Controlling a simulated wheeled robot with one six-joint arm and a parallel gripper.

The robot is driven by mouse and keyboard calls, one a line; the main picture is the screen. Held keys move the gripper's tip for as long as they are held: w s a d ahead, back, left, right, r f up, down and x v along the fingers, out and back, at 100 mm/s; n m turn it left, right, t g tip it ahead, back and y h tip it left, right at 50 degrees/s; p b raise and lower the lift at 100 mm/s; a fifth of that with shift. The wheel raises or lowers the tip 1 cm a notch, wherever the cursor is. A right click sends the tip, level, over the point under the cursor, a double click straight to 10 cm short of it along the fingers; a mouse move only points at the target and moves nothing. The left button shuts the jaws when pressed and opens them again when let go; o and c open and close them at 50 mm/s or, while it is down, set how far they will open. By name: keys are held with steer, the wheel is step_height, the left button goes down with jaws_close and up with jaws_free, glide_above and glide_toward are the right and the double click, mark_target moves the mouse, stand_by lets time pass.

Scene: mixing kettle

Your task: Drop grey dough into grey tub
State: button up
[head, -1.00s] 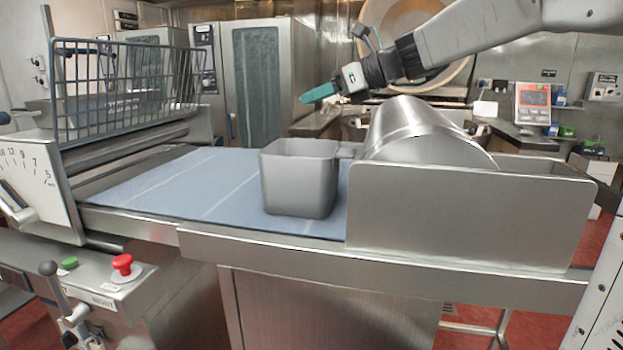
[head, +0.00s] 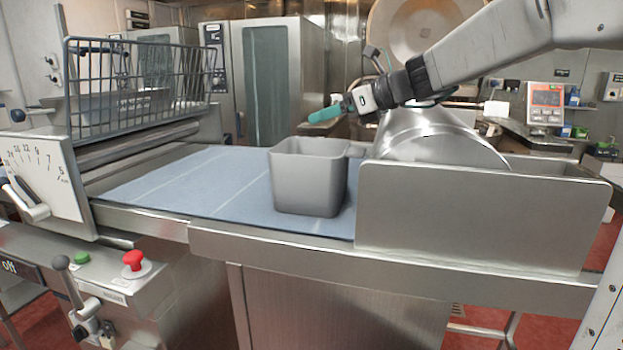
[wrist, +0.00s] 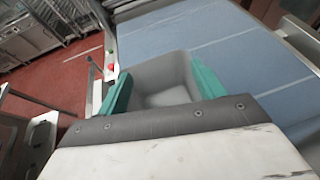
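The grey tub (head: 309,182) stands upright on the blue belt in the middle of the head view. Its open mouth faces up, and it also shows between the fingers in the wrist view (wrist: 160,68). My gripper (head: 325,114) is above the tub's rim in the head view, apart from it. In the wrist view my gripper (wrist: 162,88) has its two teal fingers spread apart, with nothing visible held between them. I cannot make out any grey dough. The tub's inside looks plain grey, and only part of it shows.
A shiny metal drum (head: 440,142) and a steel side panel (head: 480,220) stand right of the tub. A wire guard (head: 140,90) rises at the left. The blue belt (head: 180,185) is clear left of the tub. A red button (head: 134,259) is at front left.

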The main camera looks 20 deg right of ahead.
steer(key=v, duration=0.7)
steer(key=shift+s+d+r, duration=0.2)
steer(key=shift+s+d, duration=0.05)
